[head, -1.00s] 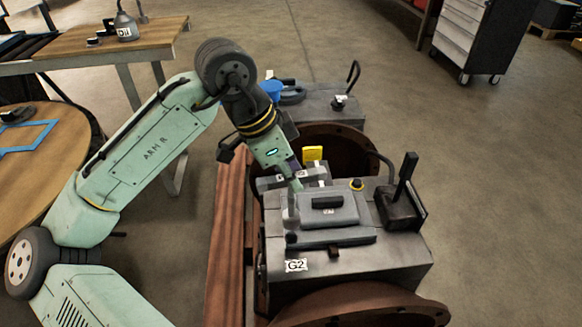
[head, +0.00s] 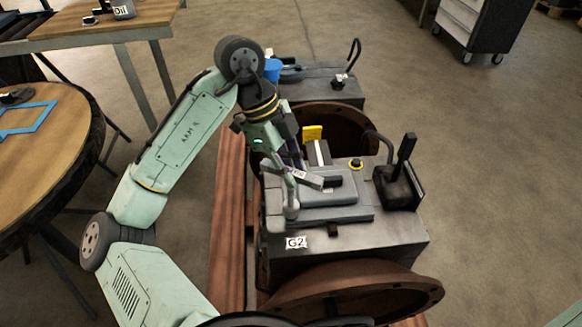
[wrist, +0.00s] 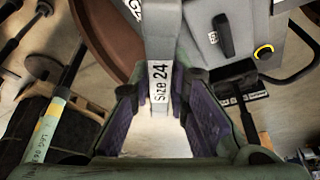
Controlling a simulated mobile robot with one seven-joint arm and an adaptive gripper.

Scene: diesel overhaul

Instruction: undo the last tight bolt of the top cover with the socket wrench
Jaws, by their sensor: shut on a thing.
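My gripper (head: 292,162) is shut on the grey socket wrench (head: 308,179), over the left side of the engine block. In the wrist view the wrench's bar, labelled "size 24" (wrist: 160,85), lies between the purple finger pads (wrist: 162,122). The wrench's upright socket end (head: 292,208) stands at the front left corner of the top cover (head: 345,213), a grey plate with a dark handle. The bolt under the socket is hidden, and I cannot tell how well the socket sits on it.
The engine block carries a "G2" label (head: 296,242). Rusty round flanges (head: 360,292) flank the block. A round wooden table (head: 40,155) is at left.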

